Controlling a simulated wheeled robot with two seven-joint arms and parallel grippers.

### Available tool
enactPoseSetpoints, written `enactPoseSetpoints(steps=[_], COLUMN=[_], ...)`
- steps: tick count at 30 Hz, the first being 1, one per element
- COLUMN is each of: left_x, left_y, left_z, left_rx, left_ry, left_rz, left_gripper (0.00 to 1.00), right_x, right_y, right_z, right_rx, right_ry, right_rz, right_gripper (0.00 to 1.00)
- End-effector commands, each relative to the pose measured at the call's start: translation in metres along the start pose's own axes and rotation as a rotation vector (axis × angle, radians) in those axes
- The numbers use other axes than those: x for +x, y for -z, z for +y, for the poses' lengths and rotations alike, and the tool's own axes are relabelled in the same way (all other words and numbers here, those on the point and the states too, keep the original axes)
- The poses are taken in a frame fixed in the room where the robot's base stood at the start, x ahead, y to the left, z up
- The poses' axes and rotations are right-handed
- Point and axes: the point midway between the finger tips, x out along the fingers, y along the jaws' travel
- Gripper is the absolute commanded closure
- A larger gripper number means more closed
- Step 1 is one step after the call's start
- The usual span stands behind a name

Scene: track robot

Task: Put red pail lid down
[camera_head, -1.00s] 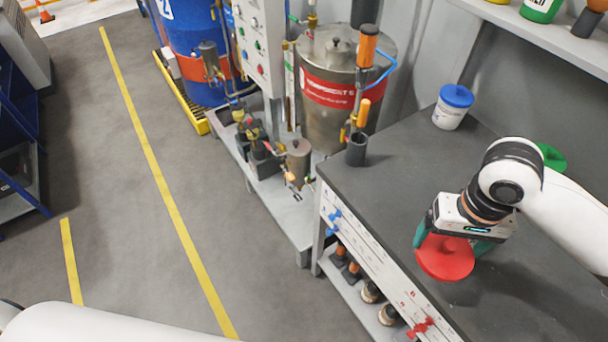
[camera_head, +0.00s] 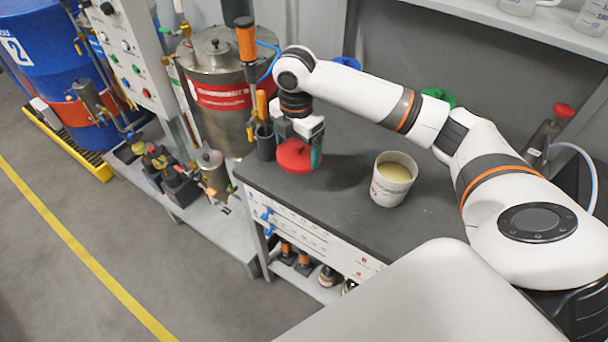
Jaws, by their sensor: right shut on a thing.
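The red pail lid (camera_head: 293,158) is a round disc with a raised middle, low over the left end of the dark worktop (camera_head: 350,205). I cannot tell whether it touches the surface. My right gripper (camera_head: 298,152) points down and is shut on the lid, with its teal fingers at the lid's sides. An open white pail (camera_head: 391,182) with pale cream contents stands upright to the right, apart from the lid. My left gripper is out of view.
A dark cup holding an orange-handled tool (camera_head: 265,140) stands just left of the lid. Behind my right arm show a blue lid (camera_head: 347,62) and a green lid (camera_head: 438,97). Worktop between lid and pail is clear.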

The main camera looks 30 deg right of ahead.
Motion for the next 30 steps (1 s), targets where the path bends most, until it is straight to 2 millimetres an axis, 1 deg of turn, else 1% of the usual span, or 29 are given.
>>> enactPoseSetpoints(steps=[1,3,6,9,11,13,19,21,26,30], left_x=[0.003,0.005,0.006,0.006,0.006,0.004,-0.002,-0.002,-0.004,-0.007], left_y=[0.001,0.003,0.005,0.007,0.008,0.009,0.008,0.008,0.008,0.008], left_z=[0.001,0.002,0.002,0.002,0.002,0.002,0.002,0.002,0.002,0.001], left_rx=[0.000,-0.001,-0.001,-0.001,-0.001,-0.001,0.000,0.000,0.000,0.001], left_ry=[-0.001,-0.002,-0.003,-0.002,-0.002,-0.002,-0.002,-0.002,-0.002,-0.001], left_rz=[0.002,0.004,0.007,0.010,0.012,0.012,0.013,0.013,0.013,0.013], left_gripper=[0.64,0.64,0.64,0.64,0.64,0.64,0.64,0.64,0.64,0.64], right_x=[0.004,0.006,0.009,0.010,0.013,0.023,0.059,0.068,0.079,0.098], right_y=[0.008,0.017,0.026,0.032,0.034,0.035,0.034,0.034,0.034,0.034], right_z=[-0.004,-0.007,-0.011,-0.013,-0.013,-0.013,-0.013,-0.013,-0.013,-0.013], right_rx=[-0.081,-0.197,-0.322,-0.400,-0.426,-0.439,-0.442,-0.442,-0.442,-0.440], right_ry=[0.000,0.000,0.001,0.001,-0.001,-0.004,-0.004,-0.003,-0.002,-0.003], right_rz=[0.000,-0.001,-0.002,-0.002,-0.002,-0.003,-0.004,-0.003,-0.002,-0.003], right_gripper=[0.31,0.31,0.31,0.31,0.31,0.31,0.31,0.31,0.31,0.31])
